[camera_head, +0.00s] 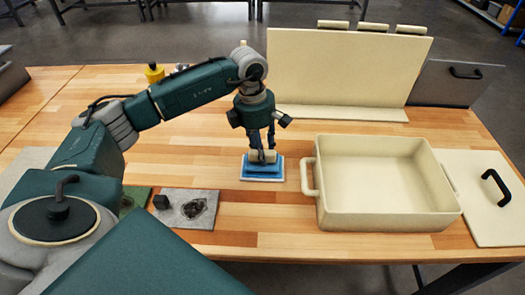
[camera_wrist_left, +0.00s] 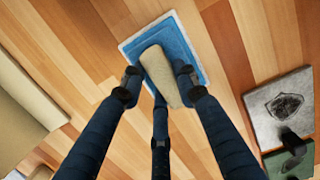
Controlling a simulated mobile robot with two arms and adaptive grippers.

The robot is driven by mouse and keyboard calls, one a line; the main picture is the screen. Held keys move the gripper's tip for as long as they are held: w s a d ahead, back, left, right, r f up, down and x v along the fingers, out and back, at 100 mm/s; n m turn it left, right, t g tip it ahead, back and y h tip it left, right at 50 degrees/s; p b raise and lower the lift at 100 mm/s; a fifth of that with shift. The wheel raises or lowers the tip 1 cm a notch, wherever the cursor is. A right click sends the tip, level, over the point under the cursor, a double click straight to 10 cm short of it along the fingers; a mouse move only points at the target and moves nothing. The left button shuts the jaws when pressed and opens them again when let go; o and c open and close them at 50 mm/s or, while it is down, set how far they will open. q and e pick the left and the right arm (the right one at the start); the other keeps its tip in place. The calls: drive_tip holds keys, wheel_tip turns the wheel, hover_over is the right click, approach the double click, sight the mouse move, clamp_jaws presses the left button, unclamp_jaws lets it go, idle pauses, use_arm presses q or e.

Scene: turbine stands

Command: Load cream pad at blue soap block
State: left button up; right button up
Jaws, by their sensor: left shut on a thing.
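My left gripper (camera_head: 263,150) points down over the blue soap block (camera_head: 264,168), which has a white border and lies flat on the wooden table. It is shut on the cream pad (camera_head: 257,156), a small elongated cream piece. In the left wrist view the cream pad (camera_wrist_left: 160,76) lies between the fingers of my left gripper (camera_wrist_left: 158,87), over the blue soap block (camera_wrist_left: 180,45). The pad is at or just above the block's face; I cannot tell whether they touch. My right gripper is not in view.
A cream open bin (camera_head: 385,185) with side handles stands right of the block, with a cream lid (camera_head: 485,197) beside it. An upright cream panel (camera_head: 345,70) stands behind. A grey slab (camera_head: 180,212) with a dark patch and black knob lies to the left.

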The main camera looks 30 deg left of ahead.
sight(265, 150)
use_arm(q)
drive_tip(key=shift+r+p, duration=1.5)
drive_tip(key=shift+r, duration=1.45)
